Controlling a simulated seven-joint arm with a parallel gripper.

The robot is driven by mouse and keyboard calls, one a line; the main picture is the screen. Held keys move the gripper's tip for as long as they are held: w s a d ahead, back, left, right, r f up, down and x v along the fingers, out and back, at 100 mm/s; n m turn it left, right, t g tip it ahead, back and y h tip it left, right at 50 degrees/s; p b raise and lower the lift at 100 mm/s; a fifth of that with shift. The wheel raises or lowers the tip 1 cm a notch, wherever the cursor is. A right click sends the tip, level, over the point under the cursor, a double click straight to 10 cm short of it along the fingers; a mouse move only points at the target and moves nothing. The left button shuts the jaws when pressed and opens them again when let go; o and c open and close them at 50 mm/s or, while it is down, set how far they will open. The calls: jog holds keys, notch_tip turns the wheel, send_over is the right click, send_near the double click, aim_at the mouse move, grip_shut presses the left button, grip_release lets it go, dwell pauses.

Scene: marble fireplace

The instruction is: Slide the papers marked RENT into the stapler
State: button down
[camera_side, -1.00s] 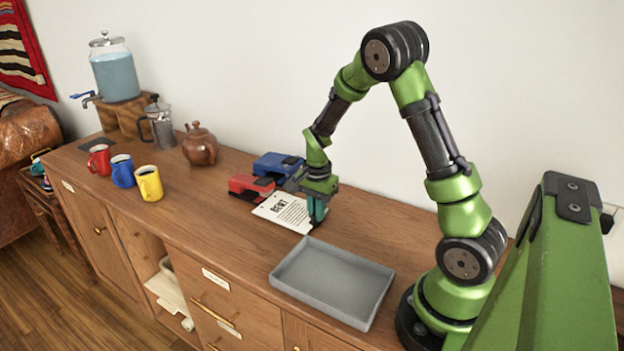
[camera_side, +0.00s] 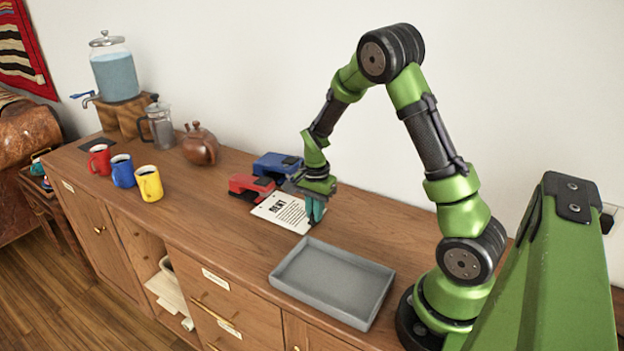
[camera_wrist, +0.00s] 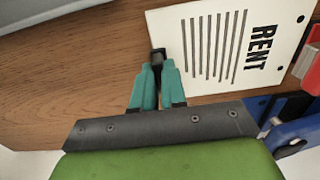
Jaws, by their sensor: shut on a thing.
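The white papers marked RENT (camera_side: 279,213) lie low over the counter, with the RENT end toward the staplers. They also show in the wrist view (camera_wrist: 208,45). My gripper (camera_side: 313,222) is shut on their near edge; in the wrist view its dark fingertips (camera_wrist: 158,58) meet that edge. A red stapler (camera_side: 248,185) is just beyond the RENT end, and it shows at the right edge of the wrist view (camera_wrist: 312,76). I cannot tell whether the paper is inside its mouth. A blue stapler (camera_side: 272,164) stands behind the red one.
A grey tray (camera_side: 381,292) sits on the wooden counter (camera_side: 215,228) in front of my gripper. A brown teapot (camera_side: 200,149), a glass press (camera_side: 160,129) and red, blue and yellow mugs (camera_side: 150,186) stand to the left. The front middle counter is clear.

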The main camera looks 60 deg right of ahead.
jog(key=c, duration=1.1)
grip_release()
jog(key=shift+r, duration=4)
